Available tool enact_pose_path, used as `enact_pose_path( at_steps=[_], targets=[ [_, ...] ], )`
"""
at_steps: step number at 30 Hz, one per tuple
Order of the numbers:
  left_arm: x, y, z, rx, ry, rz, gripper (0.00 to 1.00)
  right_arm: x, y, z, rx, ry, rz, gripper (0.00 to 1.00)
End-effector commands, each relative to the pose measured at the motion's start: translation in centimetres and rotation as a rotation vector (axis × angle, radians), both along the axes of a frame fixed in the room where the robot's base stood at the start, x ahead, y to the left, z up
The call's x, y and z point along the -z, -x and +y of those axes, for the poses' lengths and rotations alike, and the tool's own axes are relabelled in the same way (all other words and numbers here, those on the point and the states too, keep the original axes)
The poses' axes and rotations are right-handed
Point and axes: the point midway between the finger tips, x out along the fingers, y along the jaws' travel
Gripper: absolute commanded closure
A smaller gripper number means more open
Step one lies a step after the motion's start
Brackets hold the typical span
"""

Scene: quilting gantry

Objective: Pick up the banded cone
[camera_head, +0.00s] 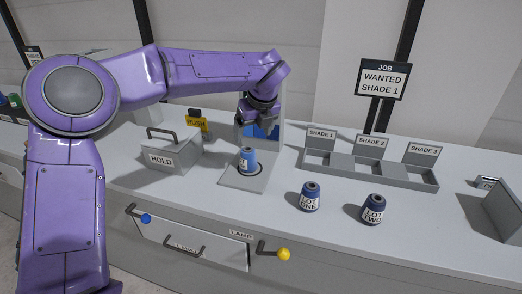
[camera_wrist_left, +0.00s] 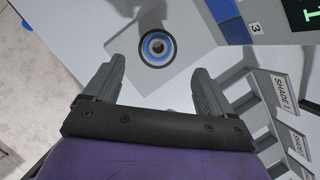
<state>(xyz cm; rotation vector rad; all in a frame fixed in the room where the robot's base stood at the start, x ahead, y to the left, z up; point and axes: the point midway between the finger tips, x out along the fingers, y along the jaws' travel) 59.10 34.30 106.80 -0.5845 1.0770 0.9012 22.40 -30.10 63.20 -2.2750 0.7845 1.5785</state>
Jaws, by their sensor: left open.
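A blue cone (camera_head: 248,160) with a pale label stands upright on a square grey pad (camera_head: 233,180). In the left wrist view the same cone (camera_wrist_left: 158,47) shows from above as blue and white rings around a dark centre. I take it for the banded cone, though its side bands are hard to make out. My left gripper (camera_head: 260,122) hangs above the cone, apart from it. In the left wrist view my left gripper (camera_wrist_left: 160,68) has its fingers spread and nothing between them; the cone shows beyond the tips. My right gripper is in neither view.
Dark blue cones labelled LOT ONE (camera_head: 310,197) and LOT TWO (camera_head: 372,209) stand to the right. The grey HOLD box (camera_head: 170,157) with a handle is left of the pad. The tray (camera_head: 410,181) with SHADE signs lies behind.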

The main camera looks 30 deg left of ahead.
Motion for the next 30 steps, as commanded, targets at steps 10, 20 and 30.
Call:
enact_pose_path(
  at_steps=[10, 20, 30],
  targets=[
    [4.4, -1.3, 1.0, 0.0, 0.01, -0.001, 0.16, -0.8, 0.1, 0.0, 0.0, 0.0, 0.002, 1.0],
    [9.1, -2.2, 2.8, 0.0, 0.008, 0.0, 0.16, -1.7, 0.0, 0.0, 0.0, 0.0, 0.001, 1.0],
    [9.6, -2.2, 3.0, -0.002, 0.009, -0.003, 0.38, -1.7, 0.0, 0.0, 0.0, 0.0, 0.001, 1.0]
  ],
)
